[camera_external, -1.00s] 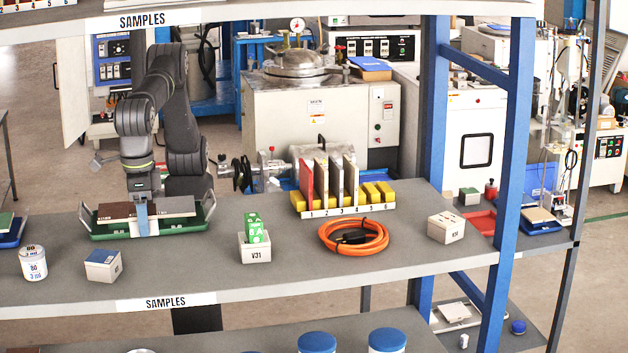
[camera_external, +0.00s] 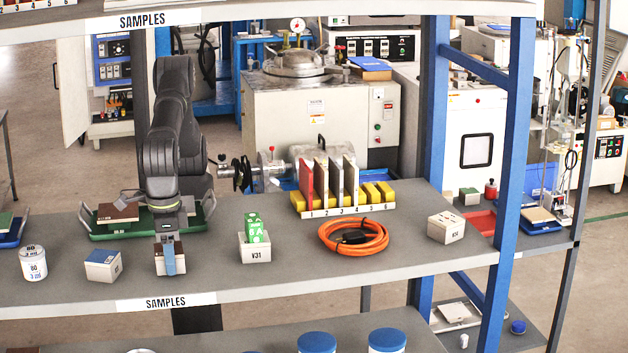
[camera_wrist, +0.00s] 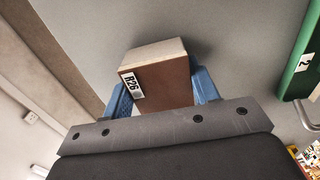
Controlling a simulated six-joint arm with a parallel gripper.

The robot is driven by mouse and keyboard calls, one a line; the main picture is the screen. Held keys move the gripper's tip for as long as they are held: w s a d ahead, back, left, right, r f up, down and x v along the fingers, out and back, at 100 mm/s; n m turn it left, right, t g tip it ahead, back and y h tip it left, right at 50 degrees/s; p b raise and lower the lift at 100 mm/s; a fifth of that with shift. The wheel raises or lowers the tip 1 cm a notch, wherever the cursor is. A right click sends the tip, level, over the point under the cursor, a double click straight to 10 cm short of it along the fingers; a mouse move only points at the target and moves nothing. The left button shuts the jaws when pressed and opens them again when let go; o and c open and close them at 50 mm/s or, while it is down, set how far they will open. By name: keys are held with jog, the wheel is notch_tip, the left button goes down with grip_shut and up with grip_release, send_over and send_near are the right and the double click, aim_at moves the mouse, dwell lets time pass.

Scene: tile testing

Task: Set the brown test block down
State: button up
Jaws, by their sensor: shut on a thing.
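The brown test block (camera_external: 181,262) has a brown face and pale sides. It is held between the blue fingers of my gripper (camera_external: 169,262) at the front part of the shelf, in front of the green tray. In the wrist view the block (camera_wrist: 166,84) shows its brown face with an R26 label, and the blue fingers of my gripper (camera_wrist: 163,95) press on both its sides. The block is at or close over the grey shelf (camera_external: 225,285); I cannot tell whether its underside touches. One finger covers part of the block in the external view.
A blue-topped block (camera_external: 103,265) and a white jar (camera_external: 33,263) stand to the left. A holder marked V31 (camera_external: 255,248) with green pieces stands to the right. The green tray (camera_external: 105,236) behind holds another brown piece (camera_external: 118,212). An orange cable coil (camera_external: 353,236) lies farther right.

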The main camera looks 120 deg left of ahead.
jog(key=o, duration=1.2)
jog(key=shift+f, duration=0.15)
jog(key=shift+o, duration=0.2)
notch_tip(320, 180, up, 12)
jog(key=shift+r, duration=0.2)
jog(key=shift+f, duration=0.1)
notch_tip(320, 180, down, 12)
jog(key=shift+f, duration=0.15)
jog(key=shift+r, duration=1.95)
